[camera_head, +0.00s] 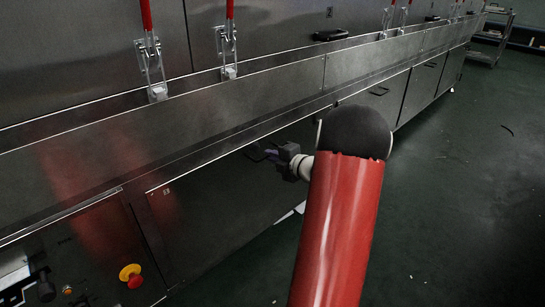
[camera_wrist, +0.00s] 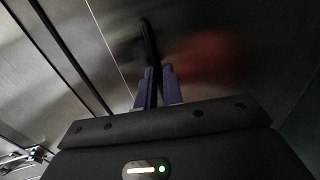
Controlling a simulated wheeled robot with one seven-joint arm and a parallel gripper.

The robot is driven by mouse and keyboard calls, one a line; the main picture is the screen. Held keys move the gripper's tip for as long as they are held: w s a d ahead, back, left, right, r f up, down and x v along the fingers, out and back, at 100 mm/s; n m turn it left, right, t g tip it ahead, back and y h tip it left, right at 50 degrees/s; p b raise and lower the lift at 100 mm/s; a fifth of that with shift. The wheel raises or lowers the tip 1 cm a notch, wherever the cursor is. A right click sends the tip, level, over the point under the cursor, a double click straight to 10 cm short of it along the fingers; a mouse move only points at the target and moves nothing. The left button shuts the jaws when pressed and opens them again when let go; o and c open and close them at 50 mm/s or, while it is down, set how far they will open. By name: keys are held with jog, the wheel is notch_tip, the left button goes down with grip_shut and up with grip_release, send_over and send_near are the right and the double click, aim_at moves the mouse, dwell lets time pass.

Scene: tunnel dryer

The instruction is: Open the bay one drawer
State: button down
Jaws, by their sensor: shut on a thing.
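The bay one drawer (camera_head: 215,220) is a dark steel front panel low on the long machine, with a small label near its upper left corner. Its black bar handle (camera_wrist: 149,38) shows in the wrist view, running up from between my fingers. My gripper (camera_head: 262,153) is at the upper part of this panel. In the wrist view its two purple-grey fingers (camera_wrist: 157,82) are shut on the handle, one on each side. My red arm hides the panel's right part. I cannot tell whether the drawer stands out from the machine.
A control panel with a red and yellow emergency stop (camera_head: 131,275) is at the lower left. Red-handled clamps (camera_head: 150,60) line the ledge above. More panels with black handles (camera_head: 378,91) run to the right. The green floor on the right is mostly clear; a shelf cart (camera_head: 490,38) stands far back.

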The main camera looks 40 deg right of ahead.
jog(key=f+p+v, duration=0.2)
jog(key=p+v, duration=0.2)
jog(key=v, duration=0.6)
jog(key=s+f+p+v, duration=0.1)
jog(key=p+v, duration=0.3)
jog(key=v, duration=0.6)
jog(key=f+p+v, duration=0.3)
jog(key=p+v, duration=0.1)
jog(key=v, duration=0.6)
jog(key=shift+s+d, duration=0.2)
jog(key=shift+s, duration=0.3)
jog(key=shift+f, duration=0.1)
jog(key=c, duration=1.5)
grip_release()
jog(key=shift+c, duration=0.2)
jog(key=shift+s+d, duration=0.1)
jog(key=v, duration=0.7)
jog(key=shift+s, duration=0.3)
